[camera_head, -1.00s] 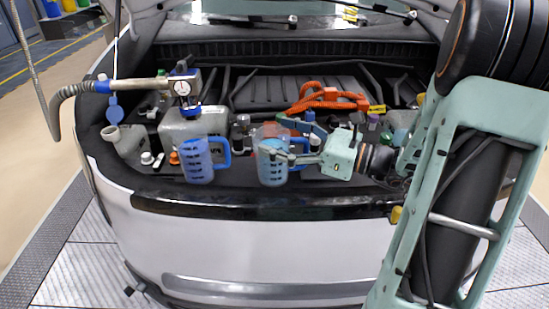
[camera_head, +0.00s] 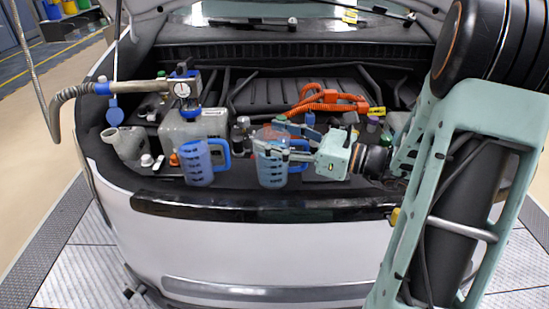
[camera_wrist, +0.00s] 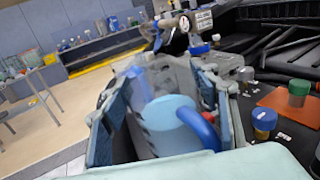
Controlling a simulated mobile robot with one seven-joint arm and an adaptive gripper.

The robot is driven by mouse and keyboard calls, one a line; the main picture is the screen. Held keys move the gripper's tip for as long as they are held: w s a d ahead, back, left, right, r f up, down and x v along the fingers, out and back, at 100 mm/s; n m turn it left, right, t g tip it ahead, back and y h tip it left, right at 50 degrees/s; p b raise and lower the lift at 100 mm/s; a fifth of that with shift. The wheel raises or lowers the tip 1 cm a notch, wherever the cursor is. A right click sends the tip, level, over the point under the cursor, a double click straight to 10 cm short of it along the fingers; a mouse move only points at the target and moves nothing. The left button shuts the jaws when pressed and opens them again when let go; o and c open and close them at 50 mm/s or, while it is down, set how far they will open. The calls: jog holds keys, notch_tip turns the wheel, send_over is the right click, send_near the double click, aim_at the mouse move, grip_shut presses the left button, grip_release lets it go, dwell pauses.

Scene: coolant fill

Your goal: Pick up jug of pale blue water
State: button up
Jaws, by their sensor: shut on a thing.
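A clear measuring jug of pale blue water (camera_head: 270,172) with a blue handle stands at the front edge of the open engine bay. In the wrist view, the jug (camera_wrist: 168,125) sits between my two fingers, and its blue handle (camera_wrist: 198,125) points toward the palm. My gripper (camera_head: 280,144) reaches in from the right and is shut on the jug around its upper part. The fingers cover part of the jug's side. A second jug (camera_head: 198,165) with bluer contents and a blue handle stands to the left, apart from my gripper.
A hose with a gauge (camera_head: 182,90) and a grey tank (camera_head: 195,126) stand behind the left jug. Orange cables (camera_head: 325,100) lie behind the held jug. Small capped bottles stand close behind it. Open space lies in front, over the bumper (camera_head: 270,235).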

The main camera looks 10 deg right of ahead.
grip_shut()
jog(key=shift+r, duration=0.1)
jog(key=shift+r, duration=0.5)
notch_tip(320, 180, up, 2)
jog(key=shift+r+p, duration=0.2)
jog(key=shift+p, duration=0.35)
jog(key=s+d+r+p, duration=0.3)
jog(key=s+d+r, duration=0.3)
jog(key=s+r, duration=0.3)
jog(key=shift+s+d+r, duration=0.25)
jog(key=shift+s+d, duration=0.15)
jog(key=shift+s, duration=1.25)
jog(key=shift+w+p, duration=0.1)
jog(key=shift+p, duration=0.25)
